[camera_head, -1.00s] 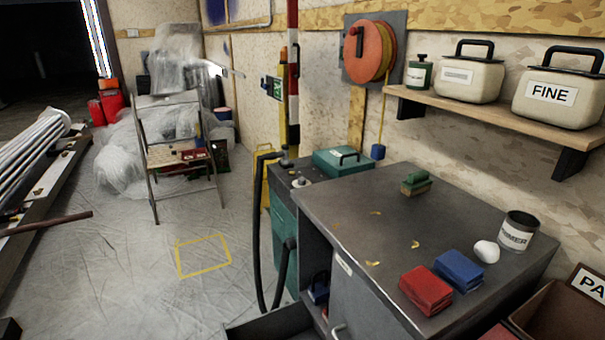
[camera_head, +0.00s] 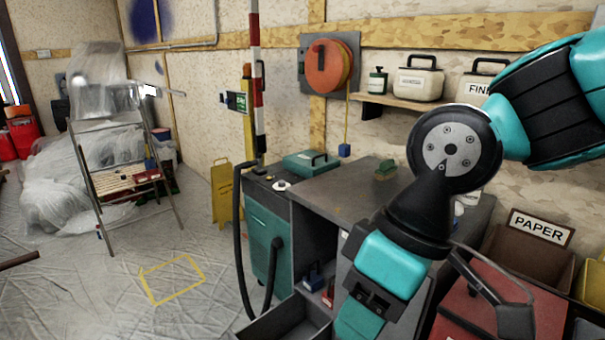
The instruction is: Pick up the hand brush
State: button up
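The hand brush, a small green block with a brownish lower part (camera_head: 385,171), lies on the dark grey bench top (camera_head: 335,186), towards its back edge. It stands clear of other things, and my arm is to its right and in front of it. My teal and black arm crosses the right of the view and runs down to the bottom edge. My gripper's fingertips do not show, so its hold cannot be seen.
My arm hides much of the bench's right part. A teal case (camera_head: 311,160) stands behind the bench's left end. A shelf (camera_head: 385,104) with tins hangs above. An open drawer (camera_head: 290,322) juts out below. The paper bin (camera_head: 527,250) stands right.

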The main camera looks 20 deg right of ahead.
aim_at(387, 169)
jog(key=u, duration=0.3)
jog(key=i, duration=1)
jog(key=z, duration=0.05)
